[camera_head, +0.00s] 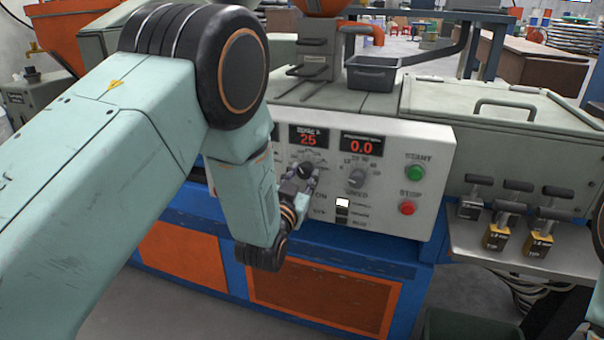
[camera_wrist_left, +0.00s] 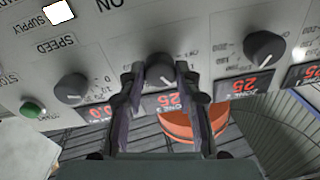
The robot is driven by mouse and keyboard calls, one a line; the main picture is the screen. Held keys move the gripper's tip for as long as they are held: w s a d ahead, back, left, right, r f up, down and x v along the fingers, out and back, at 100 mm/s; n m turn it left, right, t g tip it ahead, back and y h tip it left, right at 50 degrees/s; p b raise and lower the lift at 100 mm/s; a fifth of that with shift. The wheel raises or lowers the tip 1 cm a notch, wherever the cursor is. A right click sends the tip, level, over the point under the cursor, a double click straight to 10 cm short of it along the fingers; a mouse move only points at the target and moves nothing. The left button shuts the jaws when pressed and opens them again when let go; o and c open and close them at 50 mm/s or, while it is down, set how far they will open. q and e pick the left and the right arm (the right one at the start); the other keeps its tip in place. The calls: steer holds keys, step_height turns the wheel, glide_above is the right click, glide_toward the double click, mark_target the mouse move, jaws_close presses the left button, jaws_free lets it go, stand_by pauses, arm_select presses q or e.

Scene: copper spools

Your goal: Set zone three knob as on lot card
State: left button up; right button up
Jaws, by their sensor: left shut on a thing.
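The zone three knob (camera_head: 306,168) is a dark round knob with a white pointer line, on the pale control panel (camera_head: 437,215) under a red display (camera_head: 309,137) reading 25. My left gripper (camera_head: 302,178) is at this knob, its fingers shut on it. In the left wrist view, which shows the panel upside down, the same knob (camera_wrist_left: 161,69) sits between the two fingertips of my left gripper (camera_wrist_left: 160,75). The lot card cannot be made out. My right gripper is not in view.
Right of the held knob is the speed knob (camera_head: 357,178) under a 0.0 display (camera_head: 361,146). Further right are a green START button (camera_head: 415,173) and a red STOP button (camera_head: 407,208). Another zone knob (camera_wrist_left: 265,47) is close by. Several handled tools stand on a shelf (camera_head: 520,257).

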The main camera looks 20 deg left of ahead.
arm_select(q)
steer(key=m+p, duration=0.1)
steer(key=m, duration=0.5)
steer(key=shift+m+h, duration=0.3)
steer(key=shift+m, duration=0.1)
steer(key=m+p, duration=0.1)
steer(key=m, duration=0.5)
steer(key=shift+m+h, duration=0.3)
steer(key=m+p, duration=0.1)
steer(key=m, duration=0.5)
steer(key=shift+m, duration=0.3)
steer(key=m+p, duration=0.1)
steer(key=m, duration=0.4)
steer(key=shift+m, duration=0.4)
steer(key=o, duration=1.2)
steer(key=shift+c, duration=0.2)
